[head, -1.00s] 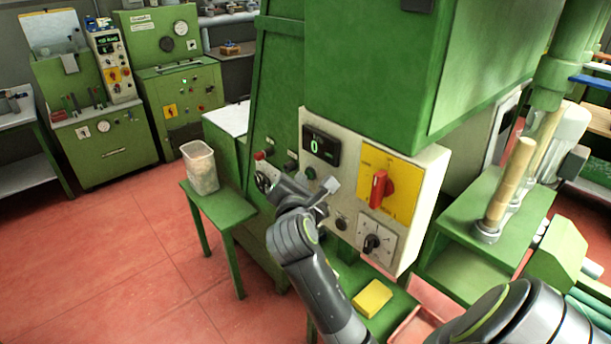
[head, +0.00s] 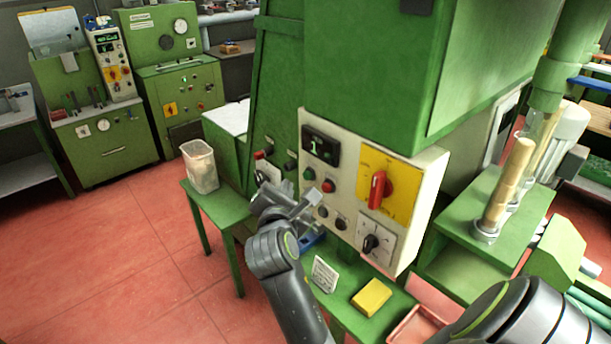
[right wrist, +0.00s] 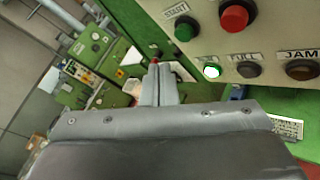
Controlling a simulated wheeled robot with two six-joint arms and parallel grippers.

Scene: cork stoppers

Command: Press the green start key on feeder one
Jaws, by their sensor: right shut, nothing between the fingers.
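The green start key (head: 309,174) sits on the cream panel (head: 425,215) of the green feeder, below a small display (head: 321,146) that reads 1. In the right wrist view the green key (right wrist: 186,28) is under a START label, beside a red key (right wrist: 237,14). A lamp (right wrist: 212,72) below the green key glows white-green. My right gripper (head: 312,198) is shut and empty, just below and left of the keys, apart from the green key. In the right wrist view its fingers (right wrist: 158,72) are together, left of the keys. My left gripper is not in view.
A yellow selector with a red handle (head: 377,190) and a black knob (head: 371,243) share the panel. Below are a yellow block (head: 371,297) and a small white card (head: 325,274). A clear bin (head: 200,166) stands on a green stand at left.

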